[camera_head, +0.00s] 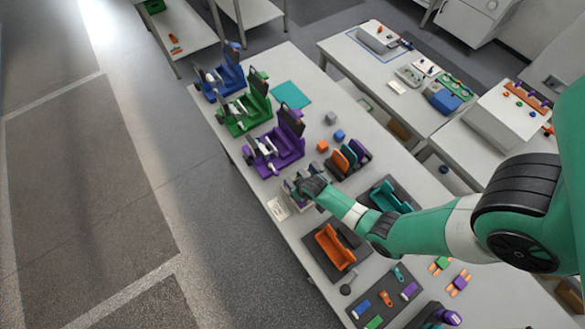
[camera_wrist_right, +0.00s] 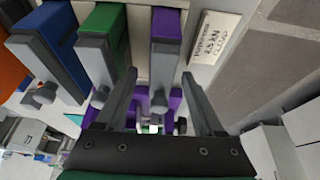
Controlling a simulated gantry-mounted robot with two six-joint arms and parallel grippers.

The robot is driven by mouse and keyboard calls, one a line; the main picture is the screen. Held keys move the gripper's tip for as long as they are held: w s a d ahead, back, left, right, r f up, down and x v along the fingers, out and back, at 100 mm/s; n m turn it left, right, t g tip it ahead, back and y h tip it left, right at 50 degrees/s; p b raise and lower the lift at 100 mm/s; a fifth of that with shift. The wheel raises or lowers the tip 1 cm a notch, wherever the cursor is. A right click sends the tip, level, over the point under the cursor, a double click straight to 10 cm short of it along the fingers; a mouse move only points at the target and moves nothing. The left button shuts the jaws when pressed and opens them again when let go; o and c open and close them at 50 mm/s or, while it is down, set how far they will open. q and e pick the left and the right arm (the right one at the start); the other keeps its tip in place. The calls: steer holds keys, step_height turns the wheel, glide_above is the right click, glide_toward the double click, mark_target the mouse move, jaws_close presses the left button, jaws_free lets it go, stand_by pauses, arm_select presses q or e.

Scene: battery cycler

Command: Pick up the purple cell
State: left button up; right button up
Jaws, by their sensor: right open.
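The purple cell (camera_wrist_right: 167,24) shows in the right wrist view, a slim upright block with a purple body, a grey band and a small grey knob. It stands in a row beside a green cell (camera_wrist_right: 103,22) and a blue cell (camera_wrist_right: 48,35). My right gripper (camera_wrist_right: 159,74) is open, with one finger on each side of the purple cell's line. I cannot tell whether the fingers touch it. In the head view my right gripper (camera_head: 303,187) is low over the table's left edge and mostly hides the cells. My left gripper is not in view.
Purple (camera_head: 278,150), green (camera_head: 245,112) and blue (camera_head: 220,78) cradle-like fixtures stand farther back on the table. A printed card (camera_head: 278,208) lies near the gripper. An orange tray (camera_head: 334,247) and a teal tray (camera_head: 390,197) sit nearby. Small cubes lie behind.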

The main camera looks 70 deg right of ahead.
steer(key=shift+x, duration=0.95)
steer(key=shift+r, duration=0.15)
steer(key=shift+c, duration=0.2)
jaws_close()
stand_by(0.3)
